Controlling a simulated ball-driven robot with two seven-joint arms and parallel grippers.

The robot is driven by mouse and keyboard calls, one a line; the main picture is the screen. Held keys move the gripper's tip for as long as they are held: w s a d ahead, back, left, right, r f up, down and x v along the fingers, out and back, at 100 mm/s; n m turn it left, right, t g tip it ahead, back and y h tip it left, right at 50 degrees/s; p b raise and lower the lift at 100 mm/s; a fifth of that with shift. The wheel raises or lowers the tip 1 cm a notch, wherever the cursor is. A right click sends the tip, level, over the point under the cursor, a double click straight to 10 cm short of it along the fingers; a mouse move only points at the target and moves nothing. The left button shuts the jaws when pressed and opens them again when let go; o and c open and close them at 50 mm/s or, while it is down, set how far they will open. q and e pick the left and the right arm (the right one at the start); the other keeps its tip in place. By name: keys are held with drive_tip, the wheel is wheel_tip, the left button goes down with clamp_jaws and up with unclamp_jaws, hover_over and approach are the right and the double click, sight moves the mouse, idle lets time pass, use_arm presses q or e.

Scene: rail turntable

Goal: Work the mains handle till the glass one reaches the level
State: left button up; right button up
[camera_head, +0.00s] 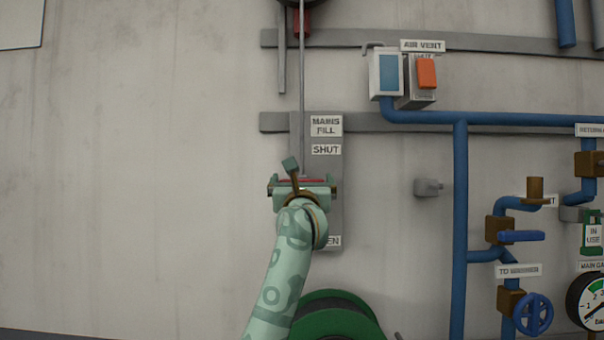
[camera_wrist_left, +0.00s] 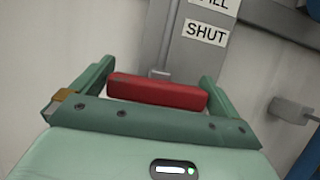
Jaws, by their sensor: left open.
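The mains handle is a red bar (camera_wrist_left: 158,92) on a thin rod. In the left wrist view it lies across the space between the jaws of my left gripper (camera_head: 302,184). The jaws are open, one past each end of the bar, with small gaps showing. In the head view only a thin strip of red shows above the gripper. The bar is on the grey MAINS FILL plate (camera_head: 328,190), below the SHUT label (camera_head: 326,149) and above a lower label partly hidden by my gripper. A small glass-fronted box (camera_head: 388,73) with a blue pane is beside the AIR VENT sign.
An orange rocker switch (camera_head: 427,74) sits under the AIR VENT sign (camera_head: 422,46). Blue pipes (camera_head: 460,220), valves and a gauge (camera_head: 590,300) fill the right. A green reel (camera_head: 335,316) is below my arm.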

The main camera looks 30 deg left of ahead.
use_arm(q)
drive_tip(key=shift+w+a+r, duration=0.1)
drive_tip(key=shift+w+a, duration=0.25)
drive_tip(key=shift+d, duration=0.1)
drive_tip(key=c, duration=1.1)
wheel_tip(320, 180, up, 4)
drive_tip(key=p, duration=0.3)
drive_tip(key=shift+s+r, duration=0.1)
drive_tip(key=shift+r, duration=0.15)
drive_tip(key=o, duration=1.1)
drive_tip(key=shift+f, duration=0.1)
